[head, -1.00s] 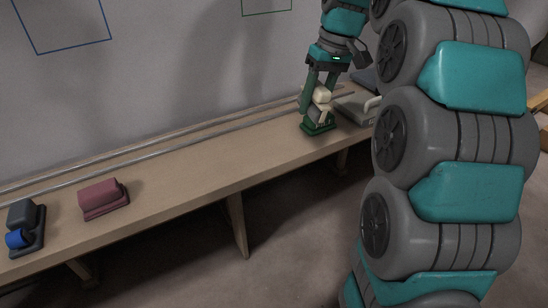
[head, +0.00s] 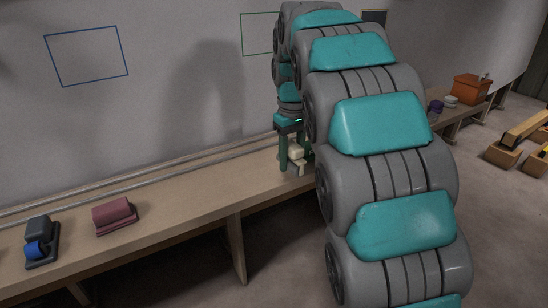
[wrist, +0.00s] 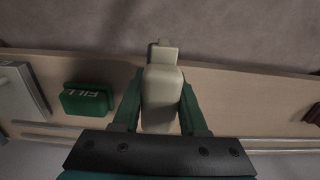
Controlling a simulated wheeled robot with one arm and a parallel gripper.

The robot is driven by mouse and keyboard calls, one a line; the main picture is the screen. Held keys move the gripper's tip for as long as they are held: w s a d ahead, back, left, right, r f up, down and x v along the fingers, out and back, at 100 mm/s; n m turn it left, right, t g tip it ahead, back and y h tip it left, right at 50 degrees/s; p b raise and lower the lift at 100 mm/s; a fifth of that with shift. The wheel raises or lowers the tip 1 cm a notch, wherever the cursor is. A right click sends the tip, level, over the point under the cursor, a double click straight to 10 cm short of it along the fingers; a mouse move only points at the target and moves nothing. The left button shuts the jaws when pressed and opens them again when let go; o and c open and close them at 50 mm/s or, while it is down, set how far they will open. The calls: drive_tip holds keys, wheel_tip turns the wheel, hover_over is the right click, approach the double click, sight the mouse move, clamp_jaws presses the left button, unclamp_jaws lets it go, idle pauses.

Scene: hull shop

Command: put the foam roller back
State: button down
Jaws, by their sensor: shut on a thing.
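My gripper (head: 292,168) is shut on a cream tool (wrist: 162,98), which sits between the green fingers in the wrist view. Its narrow end points to the top of that view. In the head view the cream tool (head: 296,154) is partly hidden by a finger, over the bench. I cannot tell whether it is the foam roller. A green holder marked FILL (wrist: 88,98) stands empty to its left in the wrist view. A blue roller (head: 35,249) sits on a dark grey base (head: 42,262) at the far left of the head view.
A maroon block (head: 114,215) stands on the wooden bench (head: 190,205), with clear bench between it and my gripper. Metal rails (head: 170,172) run along the wall side. A pale grey object (wrist: 20,92) lies beyond the FILL holder. An orange box (head: 470,89) stands far right.

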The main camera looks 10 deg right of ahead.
hover_over(274, 168)
drive_tip(key=shift+f, duration=2.1)
drive_tip(key=shift+c, duration=2.2)
unclamp_jaws()
drive_tip(key=shift+f, duration=0.1)
wheel_tip(274, 168, up, 12)
drive_tip(key=p, duration=0.4)
